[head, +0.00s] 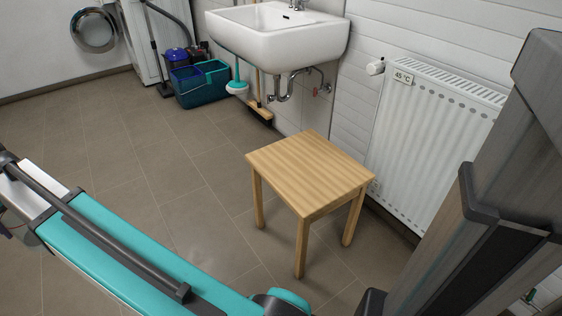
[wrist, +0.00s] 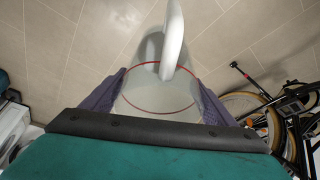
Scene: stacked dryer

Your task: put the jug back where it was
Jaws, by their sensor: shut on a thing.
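The jug (wrist: 150,97) is pale and translucent with a red rim and a thick white handle (wrist: 174,38). In the wrist view it sits between the two purple fingers of my gripper (wrist: 160,76), which is shut on it. I look into its round opening, with tiled floor beyond it. How high it is above the floor I cannot tell. The jug and my gripper do not show in the head view. A wooden stool (head: 308,170) with an empty top stands in the head view.
A white radiator (head: 425,135) is right of the stool. A washbasin (head: 280,38), a teal bucket (head: 203,85) and a broom (head: 262,112) are at the back. A bicycle (wrist: 285,115) lies or stands right in the wrist view. The floor left of the stool is clear.

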